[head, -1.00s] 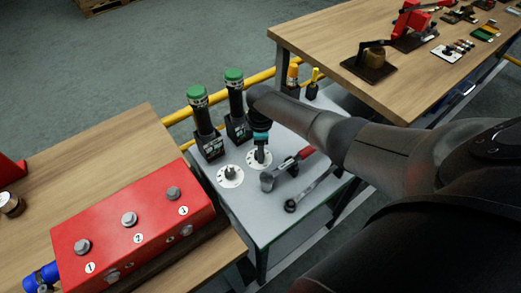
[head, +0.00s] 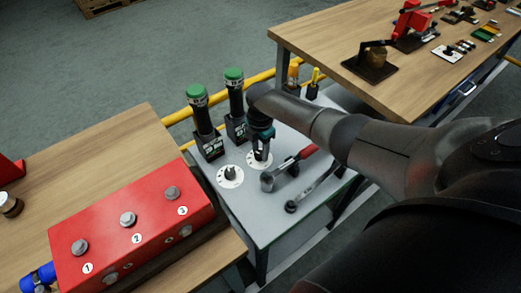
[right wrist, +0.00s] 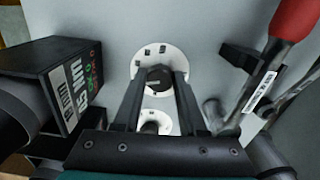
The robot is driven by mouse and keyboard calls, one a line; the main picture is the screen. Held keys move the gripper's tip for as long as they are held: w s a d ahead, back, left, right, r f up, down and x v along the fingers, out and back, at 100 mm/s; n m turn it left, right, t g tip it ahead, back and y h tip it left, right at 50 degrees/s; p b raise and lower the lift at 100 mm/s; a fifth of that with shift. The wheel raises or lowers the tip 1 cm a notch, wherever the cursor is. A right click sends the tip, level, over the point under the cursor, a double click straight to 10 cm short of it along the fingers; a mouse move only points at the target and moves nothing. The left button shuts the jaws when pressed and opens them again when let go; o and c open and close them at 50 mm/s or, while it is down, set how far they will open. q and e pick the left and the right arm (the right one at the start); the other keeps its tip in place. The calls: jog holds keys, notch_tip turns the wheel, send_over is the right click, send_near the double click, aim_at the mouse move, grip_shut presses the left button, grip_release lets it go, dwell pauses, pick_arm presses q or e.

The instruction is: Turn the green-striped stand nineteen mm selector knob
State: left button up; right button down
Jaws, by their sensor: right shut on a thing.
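Two white selector dials lie on the grey bench top, each with a dark knob. My right gripper (head: 261,154) points down over the right-hand dial (head: 259,161) and is shut on its knob. In the right wrist view that knob (right wrist: 159,78) sits between the two fingers, with the marked white dial (right wrist: 148,56) around it. The left-hand dial (head: 230,177) is free, and its knob stands up. Behind the dials are two black stands (head: 210,147) (head: 237,129) holding green-topped black tools. I cannot make out a green stripe clearly on either stand. My left gripper is out of view.
A red-handled tool (head: 291,166) and a dark wrench (head: 318,188) lie close to the right of the gripped dial. Orange and yellow-handled tools stand behind, near the yellow rail.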

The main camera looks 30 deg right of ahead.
aim_at(260, 153)
dwell(0.5)
jog(key=shift+c, duration=2.3)
grip_release()
jog(key=shift+r, duration=0.55)
notch_tip(260, 153, up, 14)
jog(key=p, duration=0.3)
jog(key=shift+p, duration=0.4)
jog(key=shift+r, duration=0.1)
